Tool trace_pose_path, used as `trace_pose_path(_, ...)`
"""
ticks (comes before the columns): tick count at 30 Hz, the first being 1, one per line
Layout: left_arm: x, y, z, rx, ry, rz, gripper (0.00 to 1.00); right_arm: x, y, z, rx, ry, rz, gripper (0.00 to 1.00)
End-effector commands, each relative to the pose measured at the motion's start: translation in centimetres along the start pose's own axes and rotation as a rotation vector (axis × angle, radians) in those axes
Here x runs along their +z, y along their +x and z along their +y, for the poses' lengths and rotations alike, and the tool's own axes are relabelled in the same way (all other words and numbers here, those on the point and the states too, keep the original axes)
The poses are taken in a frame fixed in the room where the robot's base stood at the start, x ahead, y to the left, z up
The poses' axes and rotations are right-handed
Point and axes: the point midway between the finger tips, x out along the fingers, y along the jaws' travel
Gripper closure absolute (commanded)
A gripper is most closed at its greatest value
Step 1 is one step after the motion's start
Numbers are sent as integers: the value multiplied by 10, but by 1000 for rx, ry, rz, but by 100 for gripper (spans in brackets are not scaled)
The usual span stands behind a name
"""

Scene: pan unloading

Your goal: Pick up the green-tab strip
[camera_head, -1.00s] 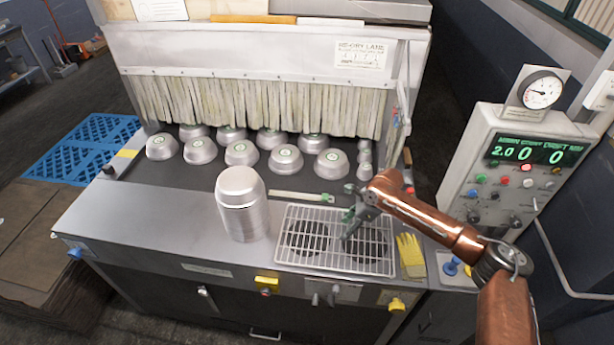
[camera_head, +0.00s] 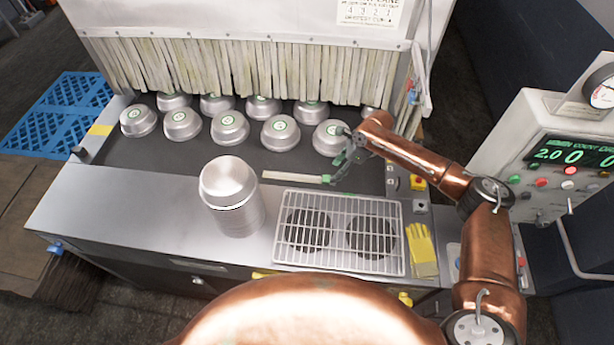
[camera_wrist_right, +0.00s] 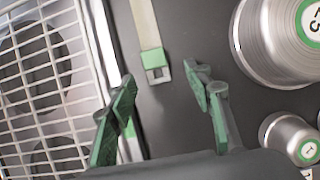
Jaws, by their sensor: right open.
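My right gripper (camera_head: 342,162) is at that tab end, low over the dark surface. In the right wrist view the strip (camera_wrist_right: 145,22) comes down from the top, and its green tab (camera_wrist_right: 154,58) lies just ahead of the gap between my open, empty fingers (camera_wrist_right: 160,88). The fingers do not appear to touch it. My left gripper is not in view.
The wire rack (camera_head: 340,194) stands in front of the strip. A stack of pans (camera_head: 232,212) is to its left, and several upturned pans (camera_head: 281,132) stand behind under a strip curtain (camera_head: 220,70). A yellow glove (camera_head: 421,250) lies at the right.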

Motion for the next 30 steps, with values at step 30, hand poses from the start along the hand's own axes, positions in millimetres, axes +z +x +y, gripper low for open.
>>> trace_pose_path(30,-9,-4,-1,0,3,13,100,2,50,5,1,-1,1,78)
